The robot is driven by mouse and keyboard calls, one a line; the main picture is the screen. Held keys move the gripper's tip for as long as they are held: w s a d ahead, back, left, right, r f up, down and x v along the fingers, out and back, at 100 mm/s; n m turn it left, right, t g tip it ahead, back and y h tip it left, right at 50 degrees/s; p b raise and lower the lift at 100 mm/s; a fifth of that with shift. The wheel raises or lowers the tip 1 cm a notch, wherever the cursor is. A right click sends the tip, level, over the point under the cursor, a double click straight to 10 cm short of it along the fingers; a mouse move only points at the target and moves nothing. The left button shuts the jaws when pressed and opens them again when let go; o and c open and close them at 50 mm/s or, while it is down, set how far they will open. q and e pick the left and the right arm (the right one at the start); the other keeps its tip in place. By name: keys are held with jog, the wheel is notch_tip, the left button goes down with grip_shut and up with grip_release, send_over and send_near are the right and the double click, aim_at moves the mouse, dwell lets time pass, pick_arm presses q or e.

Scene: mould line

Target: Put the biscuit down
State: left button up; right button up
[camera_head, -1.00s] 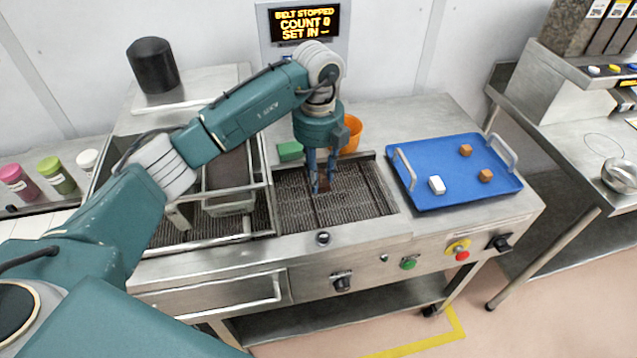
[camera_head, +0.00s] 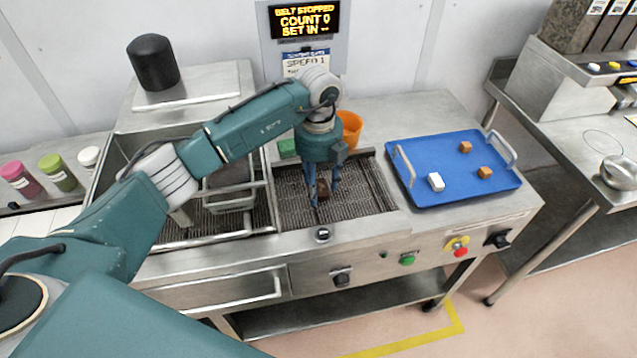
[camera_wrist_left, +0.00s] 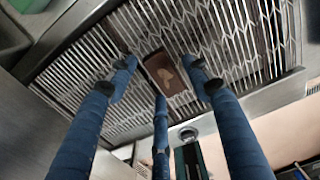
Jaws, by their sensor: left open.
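The biscuit (camera_head: 322,188) is a small dark brown block lying on the wire mesh belt (camera_head: 362,199) in the middle of the machine. In the left wrist view the biscuit (camera_wrist_left: 168,76) shows a tan mark on its top. My left gripper (camera_head: 321,194) points straight down over it with its blue fingers spread. In the left wrist view the fingers (camera_wrist_left: 160,72) stand around the biscuit with visible gaps. The gripper is open. My right gripper is in neither view.
A blue tray (camera_head: 460,165) with a white block and two orange-brown blocks stands right of the belt. An orange cup (camera_head: 350,128) and a green block (camera_head: 287,147) are behind the belt. A metal-framed bin (camera_head: 235,204) stands left. The display (camera_head: 304,19) reads belt stopped.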

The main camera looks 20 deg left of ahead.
aim_at(318, 188)
pick_arm(q)
jog(key=shift+r, duration=0.15)
notch_tip(318, 188, up, 12)
jog(key=b, duration=0.3)
dwell(0.4)
